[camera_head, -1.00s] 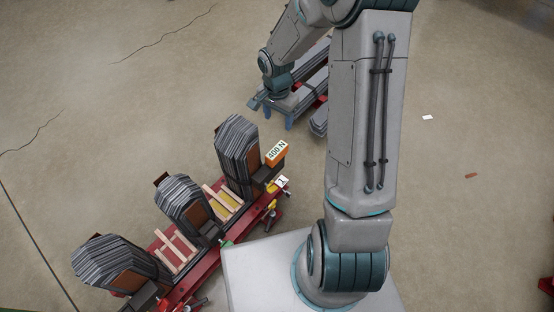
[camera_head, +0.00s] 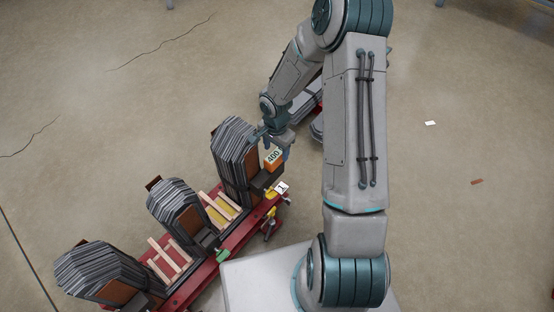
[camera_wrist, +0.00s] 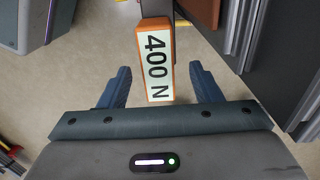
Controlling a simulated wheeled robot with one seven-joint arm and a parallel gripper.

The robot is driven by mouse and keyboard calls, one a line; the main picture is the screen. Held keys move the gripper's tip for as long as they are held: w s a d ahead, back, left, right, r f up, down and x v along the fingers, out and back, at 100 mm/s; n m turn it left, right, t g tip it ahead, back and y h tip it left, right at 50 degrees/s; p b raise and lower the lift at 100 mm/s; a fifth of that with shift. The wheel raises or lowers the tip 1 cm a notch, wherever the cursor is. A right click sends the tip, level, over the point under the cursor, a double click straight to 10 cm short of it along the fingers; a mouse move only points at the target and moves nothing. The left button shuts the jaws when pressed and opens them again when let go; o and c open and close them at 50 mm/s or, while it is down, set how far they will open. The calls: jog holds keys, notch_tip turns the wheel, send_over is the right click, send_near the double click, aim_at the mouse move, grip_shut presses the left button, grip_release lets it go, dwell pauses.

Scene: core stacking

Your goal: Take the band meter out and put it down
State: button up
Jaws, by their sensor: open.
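The band meter (camera_head: 274,158) is a small orange box with a pale label reading "400 N". It sits against the right side of the farthest stack of grey sheets (camera_head: 234,150) on the red stand. In the wrist view the band meter (camera_wrist: 156,62) lies between and just ahead of the two blue fingers. My gripper (camera_wrist: 158,82) is open, with a gap on both sides of the meter. In the head view my gripper (camera_head: 277,145) is just above the meter, and part of the meter is hidden.
The red stand (camera_head: 236,240) carries two more grey stacks (camera_head: 178,208) (camera_head: 98,270) with wooden strips (camera_head: 165,258) between. In the wrist view dark sheet edges (camera_wrist: 260,60) stand close on the right. Open floor (camera_head: 450,230) lies to the right, with a white card (camera_head: 430,123).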

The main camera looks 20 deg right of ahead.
aim_at(276, 153)
jog(key=shift+s+f+b, duration=0.1)
jog(key=shift+f+b, duration=0.2)
jog(key=shift+f, duration=1.15)
jog(key=shift+f+b, duration=0.25)
jog(key=shift+b, duration=0.05)
jog(key=c, duration=1.2)
grip_shut()
jog(key=shift+r, duration=0.15)
